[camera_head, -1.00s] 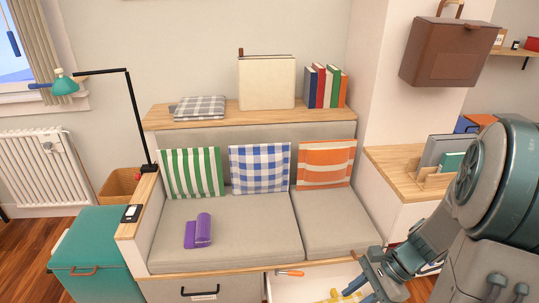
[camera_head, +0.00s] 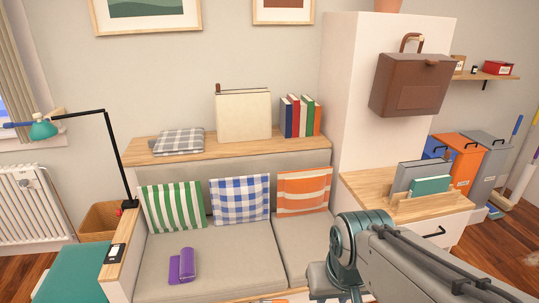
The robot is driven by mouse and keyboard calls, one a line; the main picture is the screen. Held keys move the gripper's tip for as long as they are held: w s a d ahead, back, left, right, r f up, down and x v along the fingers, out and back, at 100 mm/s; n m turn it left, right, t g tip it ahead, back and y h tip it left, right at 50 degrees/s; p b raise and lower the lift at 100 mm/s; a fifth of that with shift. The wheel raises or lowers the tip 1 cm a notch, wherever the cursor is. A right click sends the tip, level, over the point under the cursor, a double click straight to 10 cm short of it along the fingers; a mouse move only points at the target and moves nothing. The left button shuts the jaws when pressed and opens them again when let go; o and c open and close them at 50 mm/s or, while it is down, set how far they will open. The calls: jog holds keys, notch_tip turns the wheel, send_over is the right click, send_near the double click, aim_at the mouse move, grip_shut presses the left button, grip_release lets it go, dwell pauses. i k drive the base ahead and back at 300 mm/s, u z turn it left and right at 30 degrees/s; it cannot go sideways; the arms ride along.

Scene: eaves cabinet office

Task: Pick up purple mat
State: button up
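The purple mat (camera_head: 186,264) lies rolled up on the left seat cushion of the grey sofa (camera_head: 221,257). It stands clear of the pillows behind it, and nothing touches or covers it. My arm reaches in from the lower right, in front of the right seat cushion. My gripper is outside the picture, so its fingers cannot be seen here.
Green striped (camera_head: 173,207), blue checked (camera_head: 240,199) and orange striped (camera_head: 304,191) pillows lean on the backrest. A black lamp (camera_head: 118,160) stands at the sofa's left arm, beside a teal box (camera_head: 72,275). A wooden-topped cabinet (camera_head: 365,183) stands right. The cushion around the mat is free.

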aim_at(173, 278)
jog(key=u, duration=0.45)
jog(key=k, duration=1.1)
jog(key=z, duration=0.2)
jog(key=i, duration=0.7)
jog(key=z, duration=0.1)
jog(key=k, duration=0.5)
jog(key=u, duration=1.25)
jog(key=i, duration=0.4)
jog(key=u, duration=0.5)
jog(key=i, duration=1.3)
